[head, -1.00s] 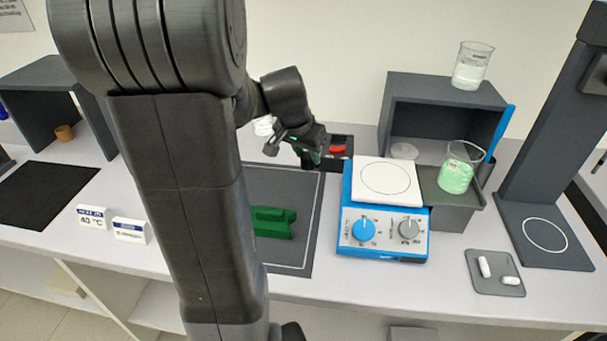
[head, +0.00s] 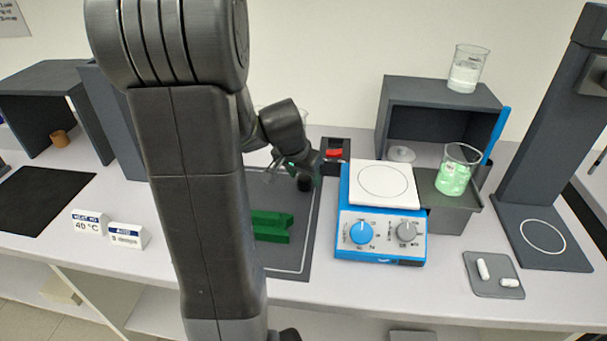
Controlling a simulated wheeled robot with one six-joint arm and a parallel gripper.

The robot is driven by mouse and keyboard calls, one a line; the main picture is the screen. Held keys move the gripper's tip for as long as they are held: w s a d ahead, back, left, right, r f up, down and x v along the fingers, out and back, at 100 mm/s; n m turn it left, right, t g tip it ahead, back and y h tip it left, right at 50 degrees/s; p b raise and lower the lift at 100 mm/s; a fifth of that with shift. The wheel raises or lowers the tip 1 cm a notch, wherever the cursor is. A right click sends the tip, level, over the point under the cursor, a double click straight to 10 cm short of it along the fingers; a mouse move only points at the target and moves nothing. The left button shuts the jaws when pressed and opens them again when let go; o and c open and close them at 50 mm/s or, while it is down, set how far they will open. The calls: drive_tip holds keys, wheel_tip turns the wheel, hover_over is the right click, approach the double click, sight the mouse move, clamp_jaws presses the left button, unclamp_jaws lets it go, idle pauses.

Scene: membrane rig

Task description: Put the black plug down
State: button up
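The black plug (head: 305,183) shows as a small dark cylinder at the end of my gripper (head: 296,177), over the upper right part of the dark grey mat (head: 297,253). My gripper seems closed around it, though the fingers are small and partly hidden by the wrist. I cannot tell whether the plug touches the mat.
A green block (head: 271,226) lies on the mat, partly behind my arm.

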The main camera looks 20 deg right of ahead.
drive_tip(key=shift+r, duration=0.15)
drive_tip(key=shift+r, duration=0.25)
drive_tip(key=v, duration=1.1)
drive_tip(key=shift+s+a+r+p, duration=0.15)
drive_tip(key=shift+s+r+p, duration=0.05)
drive_tip(key=shift+p, duration=0.1)
drive_tip(key=shift+f, duration=0.1)
drive_tip(key=x, duration=1.2)
drive_tip(key=shift+w+r, duration=0.2)
drive_tip(key=shift+r, duration=0.4)
drive_tip(key=shift+s+r, duration=0.1)
drive_tip(key=shift+r, duration=0.5)
drive_tip(key=shift+f, duration=0.1)
